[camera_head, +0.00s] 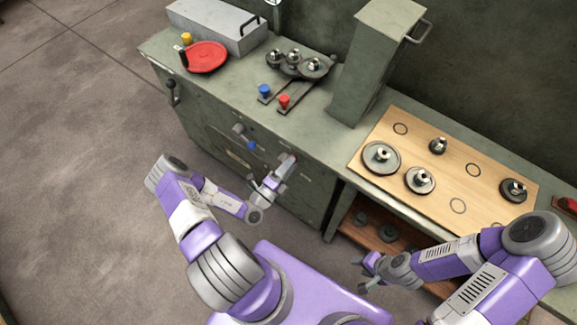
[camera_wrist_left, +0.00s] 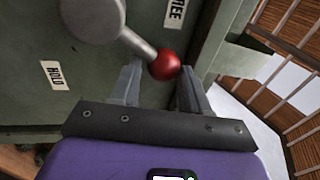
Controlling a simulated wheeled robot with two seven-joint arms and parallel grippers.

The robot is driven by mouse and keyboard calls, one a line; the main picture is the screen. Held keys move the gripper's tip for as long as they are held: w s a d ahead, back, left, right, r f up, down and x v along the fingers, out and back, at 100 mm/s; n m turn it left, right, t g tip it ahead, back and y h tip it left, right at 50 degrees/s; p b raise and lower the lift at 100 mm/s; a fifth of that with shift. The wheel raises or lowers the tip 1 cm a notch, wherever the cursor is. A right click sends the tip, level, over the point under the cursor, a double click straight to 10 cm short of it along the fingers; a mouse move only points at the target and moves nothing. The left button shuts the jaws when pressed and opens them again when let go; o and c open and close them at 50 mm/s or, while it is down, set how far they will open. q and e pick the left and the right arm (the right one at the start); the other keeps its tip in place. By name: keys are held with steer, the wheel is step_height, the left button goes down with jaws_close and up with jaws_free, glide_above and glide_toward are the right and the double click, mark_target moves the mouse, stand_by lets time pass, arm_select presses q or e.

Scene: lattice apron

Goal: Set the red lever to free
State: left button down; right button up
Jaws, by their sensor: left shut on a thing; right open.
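The red lever shows in the left wrist view as a grey rod running from a round grey pivot to a red ball knob (camera_wrist_left: 164,66). A HOLD label (camera_wrist_left: 54,75) lies to the left of the rod. A second label, partly cut off and ending in EE (camera_wrist_left: 174,12), lies at the top, right of the rod. My left gripper (camera_wrist_left: 160,82) is shut on the knob, one finger on each side. In the head view my left gripper (camera_head: 279,173) is at the cabinet front and mostly covers the lever. My right gripper (camera_head: 368,274) is open and empty, low at the right.
A blue-knobbed lever (camera_head: 250,145) sits left of the red one on the cabinet front (camera_head: 215,140). A black handle (camera_head: 173,90) is at the cabinet's left corner. A wooden board (camera_head: 400,150) with weights lies on the right bench. The left floor is clear.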

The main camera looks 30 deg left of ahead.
arm_select(q)
steer(key=c, duration=0.5)
jaws_free()
steer(key=shift+w+a, duration=0.1)
steer(key=shift+a, duration=0.35)
steer(key=shift+d, duration=0.1)
steer(key=v, duration=0.7)
steer(key=shift+s+p, duration=0.35)
